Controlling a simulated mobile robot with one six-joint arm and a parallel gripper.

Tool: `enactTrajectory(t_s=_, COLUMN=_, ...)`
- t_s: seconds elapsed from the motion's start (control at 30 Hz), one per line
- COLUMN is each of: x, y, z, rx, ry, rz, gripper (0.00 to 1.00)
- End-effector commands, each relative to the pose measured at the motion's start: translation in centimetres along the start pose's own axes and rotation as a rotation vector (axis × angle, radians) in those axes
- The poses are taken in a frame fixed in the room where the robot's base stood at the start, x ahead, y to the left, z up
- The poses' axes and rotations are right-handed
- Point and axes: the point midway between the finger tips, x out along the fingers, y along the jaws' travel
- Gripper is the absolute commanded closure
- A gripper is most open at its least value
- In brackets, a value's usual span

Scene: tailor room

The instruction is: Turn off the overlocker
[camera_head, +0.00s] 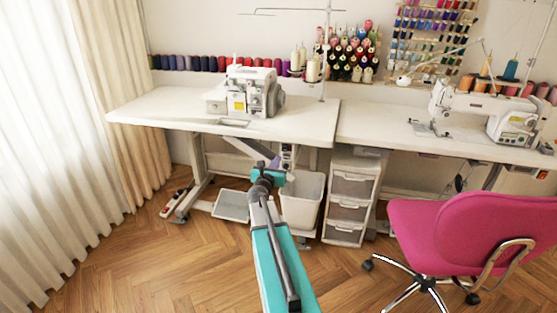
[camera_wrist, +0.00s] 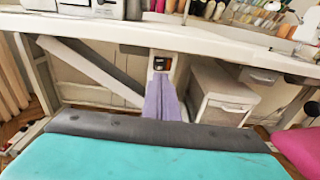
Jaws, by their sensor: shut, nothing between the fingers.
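The white overlocker (camera_head: 250,92) stands on the left table. Its lower edge shows at the top left of the wrist view (camera_wrist: 92,8). A small switch box (camera_head: 287,153) hangs under the front edge of that table. In the wrist view the switch box (camera_wrist: 161,63) has a dark control in a pale housing. My gripper (camera_head: 284,168) is just below the box in the head view. In the wrist view its shut, empty fingers (camera_wrist: 161,78) point at the box and cover its lower part. I cannot tell whether they touch it or how the switch is set.
The left table (camera_head: 150,108) overhangs the switch area. A white bin (camera_head: 301,205) and a drawer unit (camera_head: 350,205) stand below and to the right. A pink chair (camera_head: 460,230) is at the right. A sewing machine (camera_head: 480,108) stands on the right table.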

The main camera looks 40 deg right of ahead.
Motion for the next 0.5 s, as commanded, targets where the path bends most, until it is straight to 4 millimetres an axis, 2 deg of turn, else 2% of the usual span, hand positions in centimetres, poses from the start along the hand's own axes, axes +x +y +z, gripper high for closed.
enactTrajectory(t_s=0.2, x=-2.0, y=0.0, z=0.0, rx=0.000, ry=0.000, rz=0.000, gripper=1.00)
enactTrajectory(t_s=0.5, x=-2.8, y=0.0, z=0.0, rx=0.000, ry=0.000, rz=0.000, gripper=1.00)
